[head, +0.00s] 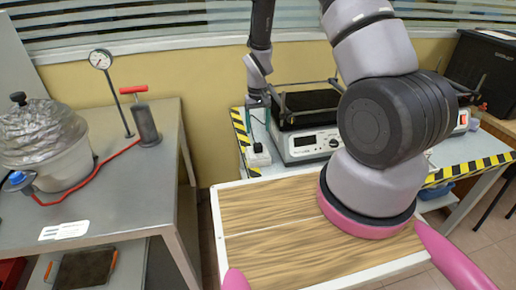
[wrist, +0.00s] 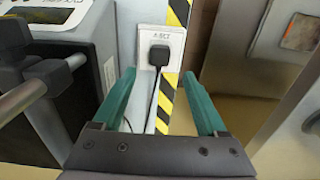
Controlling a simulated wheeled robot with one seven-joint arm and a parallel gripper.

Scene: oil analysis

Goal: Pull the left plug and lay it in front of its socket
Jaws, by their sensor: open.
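A black plug (wrist: 159,56) sits in a white socket (wrist: 150,38) in the wrist view, and its dark cable runs down from it. My gripper (wrist: 158,76) is open, with its two green fingers apart on either side of the plug's line; nothing is between them. In the head view my gripper (head: 257,118) points down just above the small white socket box (head: 259,160) at the left end of the striped table. A dark plug shows on top of that box. Only one plug shows clearly, so I cannot tell its place among others.
A shaker-like device with a display (head: 306,143) stands close to the right of the socket in the head view. Yellow-black tape (head: 239,128) edges the table. A grey bench (head: 120,185) with a foil-covered vessel (head: 45,140) and hand pump (head: 146,124) is at left.

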